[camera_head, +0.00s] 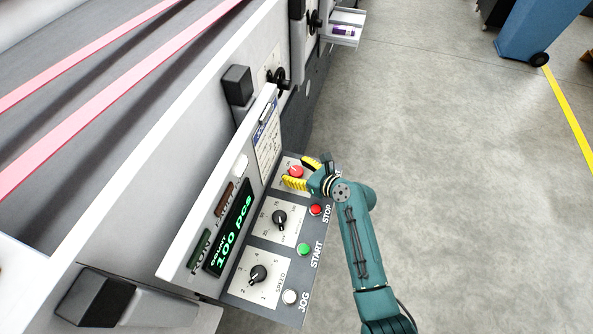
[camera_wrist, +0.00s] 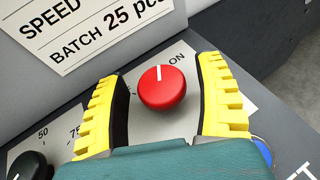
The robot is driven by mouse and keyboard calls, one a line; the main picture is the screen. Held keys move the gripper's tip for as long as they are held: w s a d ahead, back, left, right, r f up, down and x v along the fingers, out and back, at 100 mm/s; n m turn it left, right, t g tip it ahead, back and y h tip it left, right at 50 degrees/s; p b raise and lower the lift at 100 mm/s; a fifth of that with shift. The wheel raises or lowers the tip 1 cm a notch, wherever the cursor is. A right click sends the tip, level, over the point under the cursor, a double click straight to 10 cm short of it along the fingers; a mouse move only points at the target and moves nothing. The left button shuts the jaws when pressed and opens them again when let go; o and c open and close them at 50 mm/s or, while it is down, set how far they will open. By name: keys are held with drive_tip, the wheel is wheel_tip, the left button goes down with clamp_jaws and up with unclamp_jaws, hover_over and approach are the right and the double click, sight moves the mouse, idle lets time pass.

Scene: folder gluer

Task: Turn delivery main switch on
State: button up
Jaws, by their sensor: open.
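The delivery main switch is a red rotary knob (camera_wrist: 163,90) with a white pointer line on a light plate. In the wrist view its line points up, a little left of the printed word ON. Lettering to its left is mostly covered by a finger. The knob also shows in the head view (camera_head: 296,172) at the far end of the control panel (camera_head: 262,238). My gripper (camera_wrist: 162,78) is open, with one yellow finger on each side of the knob and a gap to both. In the head view my gripper (camera_head: 303,173) is over that end of the panel.
A black dial (camera_head: 279,217) and a speed dial (camera_head: 258,273) sit nearer on the panel. Beside them are a red stop button (camera_head: 316,209), a green start button (camera_head: 305,249) and a white jog button (camera_head: 290,297). An upright display board (camera_head: 222,215) borders the panel. Open floor lies right.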

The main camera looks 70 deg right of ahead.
drive_tip(key=c, duration=1.1)
drive_tip(key=m+h+p, duration=0.1)
drive_tip(key=p, duration=0.2)
drive_tip(key=g+p, duration=0.1)
drive_tip(key=p, duration=0.2)
drive_tip(key=shift+a+r+m+h, duration=0.2)
drive_tip(key=shift+r+m+h, duration=0.2)
drive_tip(key=shift+o, duration=0.2)
drive_tip(key=m+g+h+p, duration=0.1)
drive_tip(key=p, duration=0.4)
drive_tip(key=shift+d+f+m+h, duration=0.1)
drive_tip(key=shift+m+h, duration=0.3)
drive_tip(key=shift+f+m+g+h+p, duration=0.2)
drive_tip(key=shift+m+g+h+p, duration=0.1)
drive_tip(key=shift+p, duration=0.45)
drive_tip(key=shift+f, duration=0.2)
drive_tip(key=shift+c, duration=0.2)
drive_tip(key=o, duration=1.1)
drive_tip(key=shift+s, duration=0.1)
